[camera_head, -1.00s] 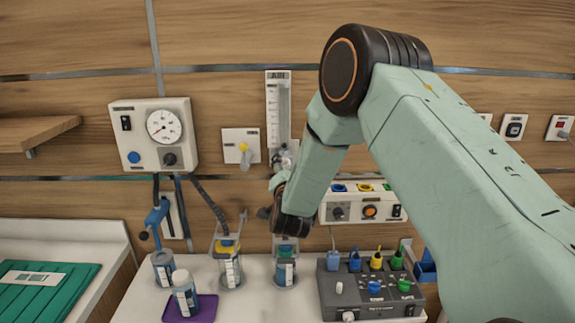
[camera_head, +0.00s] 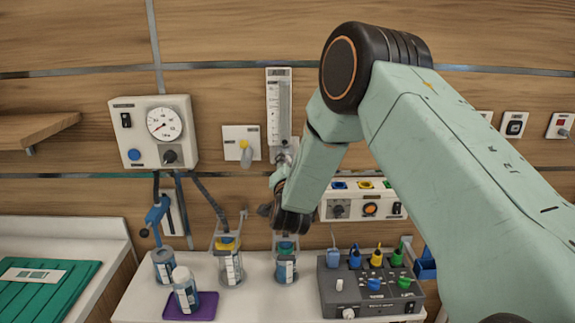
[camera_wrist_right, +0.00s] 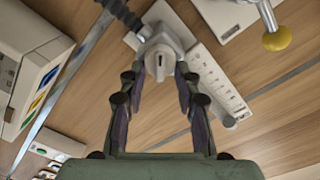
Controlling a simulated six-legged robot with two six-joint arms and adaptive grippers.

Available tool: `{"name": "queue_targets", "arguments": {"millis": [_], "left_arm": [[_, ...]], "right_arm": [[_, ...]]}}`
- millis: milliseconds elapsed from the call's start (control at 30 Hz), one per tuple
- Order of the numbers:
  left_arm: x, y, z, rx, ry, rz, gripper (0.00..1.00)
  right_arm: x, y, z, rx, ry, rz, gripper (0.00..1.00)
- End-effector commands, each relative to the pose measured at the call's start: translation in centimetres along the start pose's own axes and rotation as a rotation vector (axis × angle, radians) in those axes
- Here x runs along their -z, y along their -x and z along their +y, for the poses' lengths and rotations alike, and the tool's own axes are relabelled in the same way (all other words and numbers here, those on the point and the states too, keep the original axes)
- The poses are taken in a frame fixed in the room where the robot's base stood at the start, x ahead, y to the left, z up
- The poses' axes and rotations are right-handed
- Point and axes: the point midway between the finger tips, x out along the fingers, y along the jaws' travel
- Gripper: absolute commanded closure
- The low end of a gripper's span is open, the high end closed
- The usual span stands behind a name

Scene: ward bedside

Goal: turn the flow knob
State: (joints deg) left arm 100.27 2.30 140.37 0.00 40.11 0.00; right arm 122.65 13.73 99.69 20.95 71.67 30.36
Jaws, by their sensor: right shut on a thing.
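The flow knob (camera_wrist_right: 158,64) is a pale grey round knob with a dark mark on its face, below the tall white flowmeter with a scale (camera_head: 279,112). The flowmeter's scale plate also shows in the right wrist view (camera_wrist_right: 216,85). My right gripper (camera_wrist_right: 159,75) has its two dark fingers on either side of the knob and is shut on it. In the head view my right gripper (camera_head: 281,180) reaches up to the flowmeter's lower end, and my own wrist partly hides the knob. My left gripper is not in view.
A gauge box (camera_head: 154,133) and a yellow-tipped wall outlet (camera_head: 241,145) are left of the flowmeter. Several bottles, including one (camera_head: 229,266) with a yellow band, stand below. A grey control box (camera_head: 369,292) is at the right. A socket strip (camera_head: 338,209) is behind my arm.

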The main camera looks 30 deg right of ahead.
Motion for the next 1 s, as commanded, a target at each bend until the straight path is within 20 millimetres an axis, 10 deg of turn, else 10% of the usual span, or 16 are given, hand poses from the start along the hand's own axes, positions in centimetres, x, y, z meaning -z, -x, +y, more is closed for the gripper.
{"name": "queue_targets", "arguments": {"millis": [367, 1000], "left_arm": [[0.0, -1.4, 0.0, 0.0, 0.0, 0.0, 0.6], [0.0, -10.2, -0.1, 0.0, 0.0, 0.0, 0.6]], "right_arm": [[-0.2, 0.0, 0.1, 0.003, -0.074, -0.002, 0.99], [-0.6, -0.1, 0.7, 0.007, -0.634, 0.0, 0.99]]}}
